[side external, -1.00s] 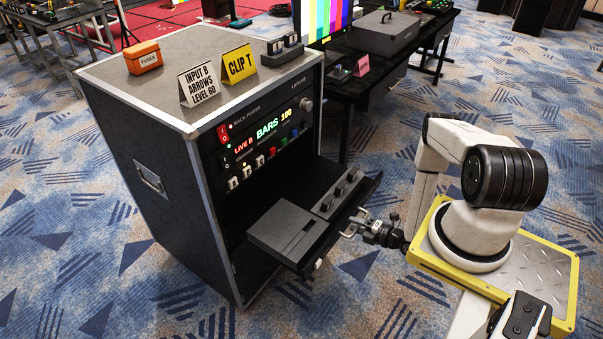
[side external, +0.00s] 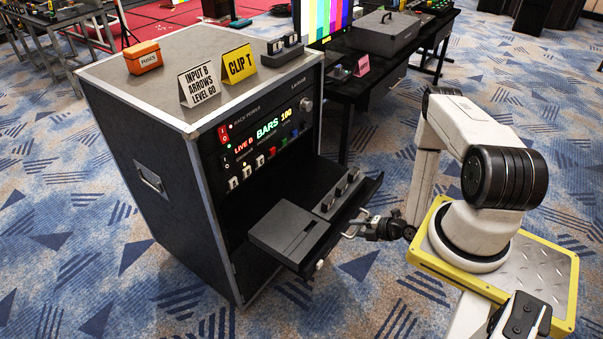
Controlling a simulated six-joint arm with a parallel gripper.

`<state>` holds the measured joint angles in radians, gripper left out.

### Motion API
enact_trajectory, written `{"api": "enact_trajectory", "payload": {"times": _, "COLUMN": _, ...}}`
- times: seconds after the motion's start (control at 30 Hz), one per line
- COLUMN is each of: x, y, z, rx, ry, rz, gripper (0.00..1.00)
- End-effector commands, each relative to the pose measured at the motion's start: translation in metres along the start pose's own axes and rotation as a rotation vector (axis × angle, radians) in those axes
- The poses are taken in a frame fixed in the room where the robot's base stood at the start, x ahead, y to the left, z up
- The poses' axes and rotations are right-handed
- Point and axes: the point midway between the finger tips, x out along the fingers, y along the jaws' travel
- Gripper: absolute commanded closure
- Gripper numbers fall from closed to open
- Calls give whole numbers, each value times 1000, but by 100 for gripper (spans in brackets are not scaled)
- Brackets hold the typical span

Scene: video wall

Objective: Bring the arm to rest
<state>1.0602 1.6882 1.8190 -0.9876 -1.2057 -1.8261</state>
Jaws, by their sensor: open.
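My arm stands at the right on a yellow-edged plate. My gripper (side external: 362,223) points left, beside the front edge of the pulled-out drawer (side external: 372,192) of the black rack case (side external: 150,150). The jaws are open and I see nothing held between them. The gripper looks close to the drawer's handle; I cannot tell if they touch. A grey box (side external: 288,232) and a strip of dark knobs (side external: 338,193) lie in the drawer.
The rack panel's display (side external: 268,130) reads "LIVE B BARS 100". An orange fuse box (side external: 144,58), an "INPUT B ARROWS LEVEL 60" card (side external: 200,86) and a yellow "CLIP T" card (side external: 239,64) stand on top. A black desk (side external: 400,72) is behind. Carpet is clear around my base.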

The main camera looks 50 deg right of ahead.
Motion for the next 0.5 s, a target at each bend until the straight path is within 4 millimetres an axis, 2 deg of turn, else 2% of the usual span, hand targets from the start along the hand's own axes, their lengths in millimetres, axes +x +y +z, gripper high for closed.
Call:
{"api": "enact_trajectory", "payload": {"times": 0.43, "x": -13, "y": 14, "z": -36, "rx": 321, "ry": 71, "rz": -316, "gripper": 50}}
{"api": "enact_trajectory", "payload": {"times": 0.5, "x": -13, "y": 21, "z": -34, "rx": 348, "ry": 55, "rz": -347, "gripper": 50}}
